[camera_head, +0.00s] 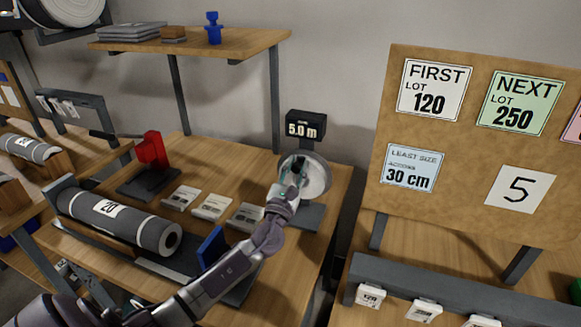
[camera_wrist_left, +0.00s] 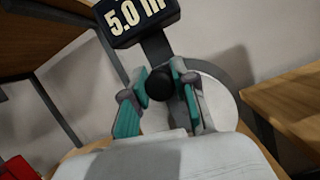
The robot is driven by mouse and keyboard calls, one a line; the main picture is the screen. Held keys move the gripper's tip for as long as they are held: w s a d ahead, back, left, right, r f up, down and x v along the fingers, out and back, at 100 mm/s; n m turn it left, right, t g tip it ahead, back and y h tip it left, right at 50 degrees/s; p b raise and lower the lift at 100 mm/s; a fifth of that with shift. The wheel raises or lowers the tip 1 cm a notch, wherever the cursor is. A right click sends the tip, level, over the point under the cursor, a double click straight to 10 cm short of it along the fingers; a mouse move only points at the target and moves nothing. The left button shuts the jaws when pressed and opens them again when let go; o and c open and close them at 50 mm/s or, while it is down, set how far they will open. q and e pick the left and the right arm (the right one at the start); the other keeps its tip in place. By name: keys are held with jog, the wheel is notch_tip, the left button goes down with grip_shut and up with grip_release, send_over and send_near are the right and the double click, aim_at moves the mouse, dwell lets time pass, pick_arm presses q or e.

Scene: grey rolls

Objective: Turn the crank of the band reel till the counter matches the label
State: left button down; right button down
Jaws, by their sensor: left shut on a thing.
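The band reel (camera_head: 319,177) is a pale disc on a grey stand at the right end of the wooden table. Its black counter (camera_head: 305,127) above reads 5.0 m; the counter (camera_wrist_left: 140,18) also shows in the left wrist view, partly cut off. My left gripper (camera_head: 293,170) is at the reel's front face. In the left wrist view its teal-padded fingers (camera_wrist_left: 161,72) are shut on the black crank knob (camera_wrist_left: 160,85), with the reel disc (camera_wrist_left: 215,100) behind. The rest of the crank is hidden. A white card (camera_head: 520,190) on the board reads 5. My right gripper is not in view.
A grey roll (camera_head: 120,218) marked 20 lies at the table's left. Several white cards, a red device (camera_head: 152,150) and a blue upright plate (camera_head: 211,247) are near my left arm. A shelf (camera_head: 190,43) is above; the label board (camera_head: 470,145) stands right.

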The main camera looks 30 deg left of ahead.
pick_arm(q)
jog(key=shift+w+d+f+m+h, duration=0.15)
jog(key=shift+d+m+h, duration=0.2)
jog(key=shift+m, duration=0.4)
jog(key=shift+d+f+m+h, duration=0.15)
jog(key=shift+d+m+h, duration=0.15)
jog(key=shift+m, duration=0.45)
jog(key=shift+d, duration=0.15)
jog(key=c, duration=0.9)
grip_release()
jog(key=shift+r, duration=0.1)
jog(key=v, duration=1.2)
